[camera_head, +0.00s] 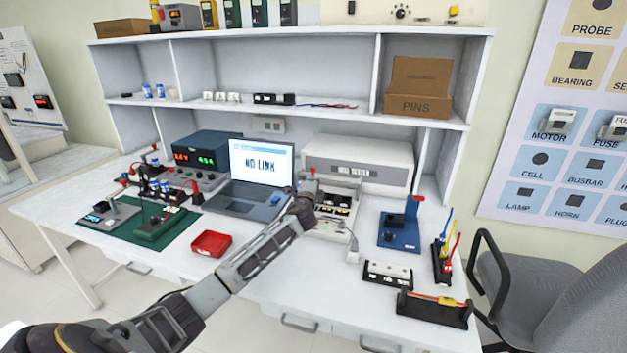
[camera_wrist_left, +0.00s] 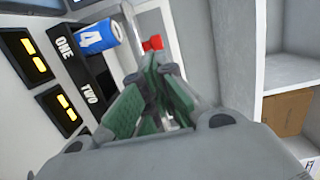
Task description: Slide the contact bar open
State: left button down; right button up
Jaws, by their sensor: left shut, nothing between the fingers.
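The cell tester (camera_head: 333,224) stands on the bench right of the laptop, a pale unit with dark slots and small yellow displays. A red knob (camera_head: 312,170) on a thin upright shows at its back left, and a red knob also shows in the left wrist view (camera_wrist_left: 152,43). A pale metal bar (camera_wrist_left: 130,30) runs close behind my fingers; I cannot tell whether they touch it. My left gripper (camera_head: 300,197) is shut and empty at the tester's left side, green pads together (camera_wrist_left: 158,92). My right gripper is not in view.
The laptop (camera_head: 255,177) reads NO LINK, left of the tester. A red tray (camera_head: 211,244) lies in front of it. A blue fixture (camera_head: 399,231) and a black holder (camera_head: 436,308) stand to the right. A large white tester box (camera_head: 357,160) is behind.

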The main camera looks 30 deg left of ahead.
pick_arm(q)
jog(key=p+v, duration=0.1)
jog(key=v, duration=0.6)
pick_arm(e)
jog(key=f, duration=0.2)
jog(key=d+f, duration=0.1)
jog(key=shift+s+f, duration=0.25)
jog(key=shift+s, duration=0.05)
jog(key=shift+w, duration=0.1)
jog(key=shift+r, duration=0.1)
pick_arm(q)
jog(key=shift+s, duration=0.15)
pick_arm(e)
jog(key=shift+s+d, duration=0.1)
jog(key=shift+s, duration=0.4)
